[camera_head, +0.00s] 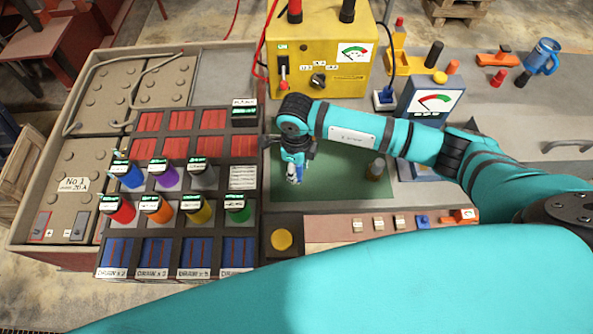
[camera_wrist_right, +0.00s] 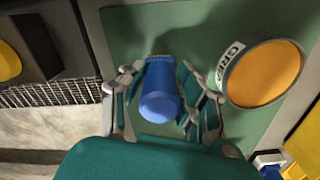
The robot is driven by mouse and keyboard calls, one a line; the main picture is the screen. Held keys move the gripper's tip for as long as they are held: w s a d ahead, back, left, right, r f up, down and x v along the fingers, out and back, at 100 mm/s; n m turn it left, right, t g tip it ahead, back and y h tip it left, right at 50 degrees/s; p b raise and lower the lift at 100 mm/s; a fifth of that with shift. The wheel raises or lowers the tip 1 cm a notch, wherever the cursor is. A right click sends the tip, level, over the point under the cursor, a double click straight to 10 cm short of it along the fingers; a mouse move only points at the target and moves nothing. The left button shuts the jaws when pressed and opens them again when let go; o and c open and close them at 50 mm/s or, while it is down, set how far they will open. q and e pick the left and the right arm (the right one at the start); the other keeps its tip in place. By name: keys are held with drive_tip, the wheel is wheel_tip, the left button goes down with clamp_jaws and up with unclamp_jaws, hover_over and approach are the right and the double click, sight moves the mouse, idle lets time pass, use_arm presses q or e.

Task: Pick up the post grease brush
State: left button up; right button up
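The post grease brush appears to be the blue, rounded piece (camera_wrist_right: 160,98) in the right wrist view, over the green mat (camera_wrist_right: 125,28). Its far end is partly hidden. My right gripper (camera_wrist_right: 162,85) has a finger on each side of it, with narrow gaps showing, so the fingers are around it and do not look closed on it. In the head view the right gripper (camera_head: 294,174) points down over the left part of the green mat (camera_head: 330,188), and a bit of blue shows at its fingertips. My left gripper is not in view.
A divided rack with coloured cylinders (camera_head: 160,210) lies left. A yellow charger box (camera_head: 330,50) stands behind, a meter box (camera_head: 432,100) to the right.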

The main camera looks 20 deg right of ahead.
clamp_jaws()
wheel_tip(320, 180, up, 9)
drive_tip(key=b, duration=0.3)
drive_tip(key=shift+f, duration=0.15)
drive_tip(key=shift+r, duration=0.7)
